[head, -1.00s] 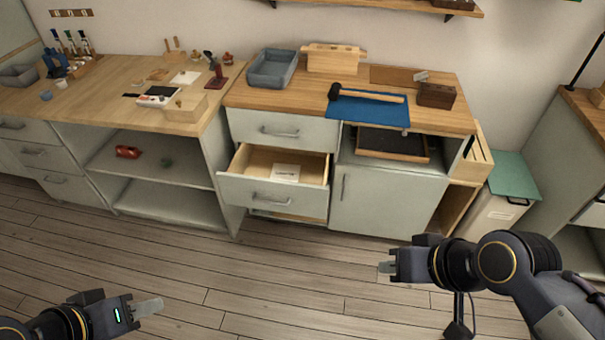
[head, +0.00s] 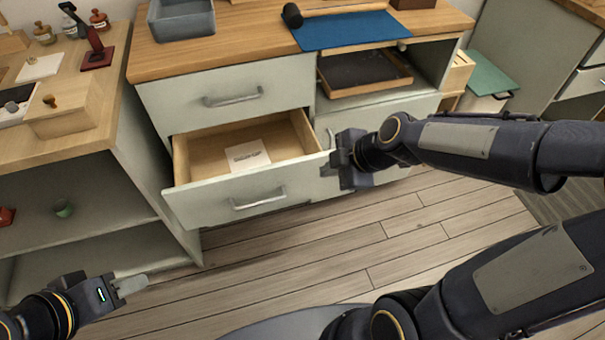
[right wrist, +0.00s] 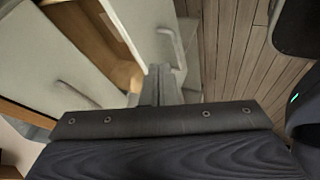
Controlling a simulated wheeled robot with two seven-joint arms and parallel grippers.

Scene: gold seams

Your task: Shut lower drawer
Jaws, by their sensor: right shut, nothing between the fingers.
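The lower drawer (head: 245,195) stands pulled out under the closed upper drawer (head: 230,95) in the head view. Its pale front has a grey bar handle (head: 258,199), and a white card (head: 247,156) lies inside. My right gripper (head: 328,169) is shut and empty, at the right end of the drawer front; I cannot tell whether it touches. In the right wrist view its fingers (right wrist: 161,84) point toward a pale front with a handle (right wrist: 171,45). My left gripper (head: 140,284) is low at the left, away from the drawer; its finger gap is not clear.
A cabinet door (head: 385,112) is right of the drawers, partly behind my right arm. An open shelf unit (head: 70,195) stands at the left. The worktop holds a grey bin (head: 182,22), a blue mat (head: 345,31) and a mallet (head: 335,11). Floor before the drawer is clear.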

